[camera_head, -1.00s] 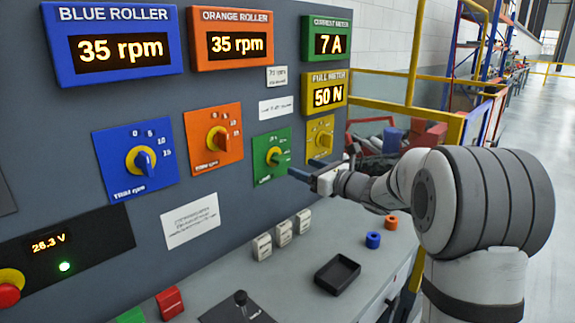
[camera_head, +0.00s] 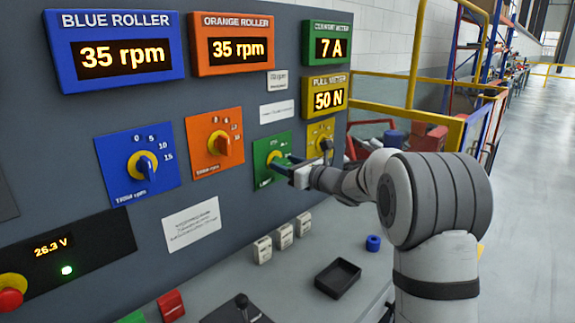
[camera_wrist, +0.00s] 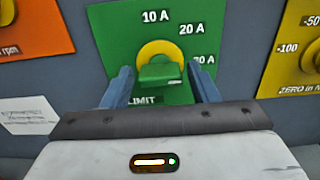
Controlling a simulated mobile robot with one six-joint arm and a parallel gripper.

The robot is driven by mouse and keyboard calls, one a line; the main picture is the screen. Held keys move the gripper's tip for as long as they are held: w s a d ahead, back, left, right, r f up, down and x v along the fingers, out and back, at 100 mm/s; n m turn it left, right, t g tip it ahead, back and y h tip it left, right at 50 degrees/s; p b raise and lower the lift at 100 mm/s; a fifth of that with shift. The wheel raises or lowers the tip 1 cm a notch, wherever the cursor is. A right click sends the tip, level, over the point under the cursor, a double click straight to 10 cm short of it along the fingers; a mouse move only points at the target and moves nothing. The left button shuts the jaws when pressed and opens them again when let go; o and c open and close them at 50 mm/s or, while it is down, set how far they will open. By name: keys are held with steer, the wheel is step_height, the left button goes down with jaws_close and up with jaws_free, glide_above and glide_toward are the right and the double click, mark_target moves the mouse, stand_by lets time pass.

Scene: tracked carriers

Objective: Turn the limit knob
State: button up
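The limit knob (camera_wrist: 160,72) is a green handle on a yellow disc, set on a green plate (camera_wrist: 110,32) marked 10 A, 20 A and a partly hidden third value, with LIMIT below. In the head view the green plate (camera_head: 263,152) shows, with the knob mostly hidden by my gripper. My gripper (camera_wrist: 163,82) is open, with one blue finger on each side of the knob. Gaps show between the fingers and the handle in the wrist view. The fingertips (camera_head: 282,160) are close to the plate; I cannot tell whether they touch it.
An orange knob plate (camera_head: 214,143) is on the left and a yellow one (camera_head: 319,133) on the right, close to my gripper. The current meter (camera_head: 327,43) reads 7 A. A black tray (camera_head: 338,278) and a blue ring (camera_head: 373,243) are on the desk below.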

steer(key=c, duration=0.7)
steer(key=shift+b, duration=0.35)
steer(key=n+b, duration=0.6)
steer(key=b, duration=0.2)
steer(key=n+b, duration=0.6)
steer(key=b, duration=0.2)
steer(key=n+b, duration=0.5)
steer(key=b, duration=0.4)
steer(key=shift+s+a+f+n, duration=0.15)
steer(key=shift+f+n, duration=0.2)
steer(key=shift+n, duration=0.05)
steer(key=shift+r, duration=0.1)
